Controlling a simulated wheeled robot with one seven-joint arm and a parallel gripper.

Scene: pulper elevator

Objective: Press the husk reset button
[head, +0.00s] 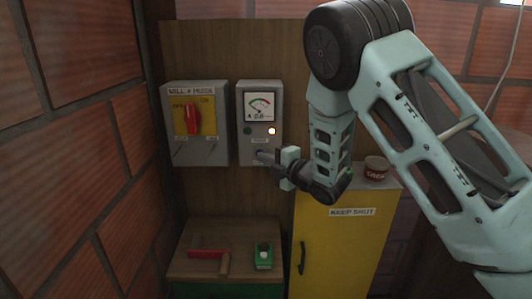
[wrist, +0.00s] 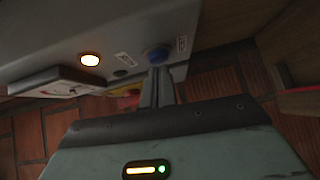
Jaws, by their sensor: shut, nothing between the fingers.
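A grey meter box (head: 259,155) is mounted on the wooden backboard, with a dial gauge (head: 259,105) on top and a lit orange lamp (head: 271,131) below it. In the wrist view a round blue button (wrist: 157,53) is on the box face, between small labels too blurred to read. The lit lamp (wrist: 90,60) shows to its left. My gripper (wrist: 161,72) is shut and empty, its fingertips right at the blue button; I cannot tell whether they touch it. In the head view my gripper (head: 262,156) reaches the box's lower part and mostly hides the button.
A grey switch box (head: 195,153) with a red rotary handle (head: 193,118) is to the left. Below are a green-edged bench (head: 195,270), a red-and-brown tool (head: 212,256) and a green device (head: 263,257). A yellow cabinet (head: 340,245) bearing a can (head: 376,168) stands right.

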